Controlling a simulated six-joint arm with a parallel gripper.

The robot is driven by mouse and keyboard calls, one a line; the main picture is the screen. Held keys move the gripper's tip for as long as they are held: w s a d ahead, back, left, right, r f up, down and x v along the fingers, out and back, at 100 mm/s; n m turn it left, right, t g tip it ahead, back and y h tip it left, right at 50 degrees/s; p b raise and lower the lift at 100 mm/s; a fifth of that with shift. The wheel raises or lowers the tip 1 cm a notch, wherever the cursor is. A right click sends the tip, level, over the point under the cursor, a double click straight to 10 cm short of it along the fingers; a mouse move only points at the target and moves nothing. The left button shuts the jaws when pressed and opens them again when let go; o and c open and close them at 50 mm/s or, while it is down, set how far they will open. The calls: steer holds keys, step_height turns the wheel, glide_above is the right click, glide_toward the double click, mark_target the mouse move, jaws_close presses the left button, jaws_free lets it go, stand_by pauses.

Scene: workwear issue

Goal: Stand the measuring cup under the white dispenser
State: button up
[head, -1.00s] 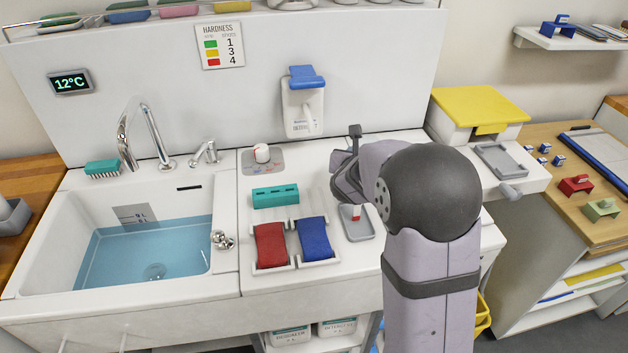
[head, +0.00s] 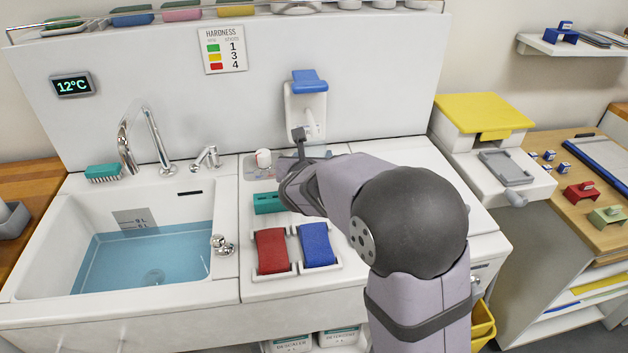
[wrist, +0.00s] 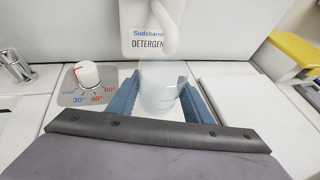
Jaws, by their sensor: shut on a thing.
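The white detergent dispenser (head: 302,108) hangs on the back panel with a blue lever (head: 309,80) on top. In the wrist view its labelled front and downward spout show at the top (wrist: 152,35). The measuring cup (wrist: 160,98) is clear and pale, and looks upright between the two blue fingers of my gripper (wrist: 160,80). My gripper is shut on it, just below and in front of the spout. In the head view my wrist and arm mostly hide the cup. I cannot tell whether its base touches the counter.
The temperature knob (wrist: 87,76) stands left of the cup. A teal block (head: 267,203) and the red (head: 271,251) and blue (head: 316,244) pads lie nearer the counter's front. The sink (head: 112,288) is to the left. Counter to the right is clear.

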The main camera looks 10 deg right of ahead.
steer(key=shift+f+b, duration=0.3)
steer(key=shift+f, duration=2.2)
steer(key=shift+f+b, duration=0.2)
steer(key=shift+b, duration=0.1)
steer(key=o, duration=1)
steer(key=shift+r, duration=0.1)
steer(key=shift+r, duration=0.1)
steer(key=shift+r+p, duration=0.1)
steer(key=shift+p, duration=0.25)
steer(key=v, duration=1.2)
